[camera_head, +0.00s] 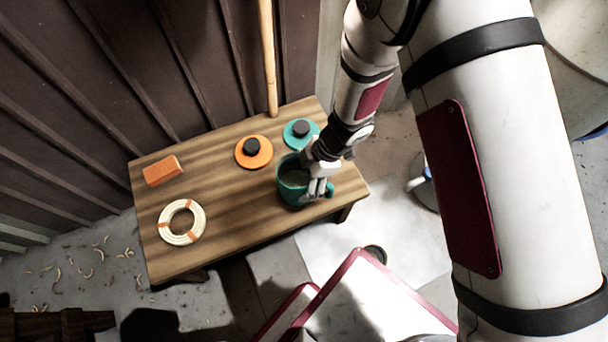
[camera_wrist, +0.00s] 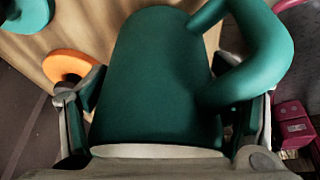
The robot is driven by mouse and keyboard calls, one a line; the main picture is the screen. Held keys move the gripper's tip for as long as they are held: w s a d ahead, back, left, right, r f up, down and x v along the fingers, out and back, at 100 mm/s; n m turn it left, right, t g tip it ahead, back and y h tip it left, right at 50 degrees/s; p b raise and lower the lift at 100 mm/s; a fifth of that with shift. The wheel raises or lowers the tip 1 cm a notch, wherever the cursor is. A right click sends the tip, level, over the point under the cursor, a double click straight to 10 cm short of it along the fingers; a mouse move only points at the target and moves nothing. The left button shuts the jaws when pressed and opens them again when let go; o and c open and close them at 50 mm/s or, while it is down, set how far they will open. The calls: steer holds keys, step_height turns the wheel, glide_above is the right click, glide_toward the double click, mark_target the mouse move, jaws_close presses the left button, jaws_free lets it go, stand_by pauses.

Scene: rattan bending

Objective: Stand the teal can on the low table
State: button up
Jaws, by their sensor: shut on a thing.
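The teal can (camera_head: 291,183) is at the right end of the low wooden table (camera_head: 230,215), looking upright in the head view. Its open top and a side handle show. My gripper (camera_head: 317,185) is shut on the can, with its fingers at the can's right side near the rim. In the wrist view the can (camera_wrist: 155,75) fills the middle between my two fingers (camera_wrist: 165,110), with the curved handle at the right. Whether the can's base touches the tabletop cannot be told, as its underside is hidden.
An orange disc with a black knob (camera_head: 254,152) and a teal one (camera_head: 300,132) lie behind the can. An orange block (camera_head: 163,171) and a coil of pale cane (camera_head: 181,222) lie at the left. A pole (camera_head: 268,60) stands behind the table. The table's middle is clear.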

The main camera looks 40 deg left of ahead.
mark_target(300, 182)
steer(key=shift+w+a+f, duration=0.1)
steer(key=shift+w+a, duration=0.4)
steer(key=shift+w, duration=0.1)
steer(key=shift+w+a+f+b, duration=0.1)
steer(key=shift+f+b, duration=0.15)
steer(key=shift+b, duration=0.05)
steer(key=shift+f+b, duration=0.9)
steer(key=shift+f, duration=0.65)
steer(key=shift+r, duration=0.1)
steer(key=o, duration=1.9)
steer(key=shift+o, duration=0.2)
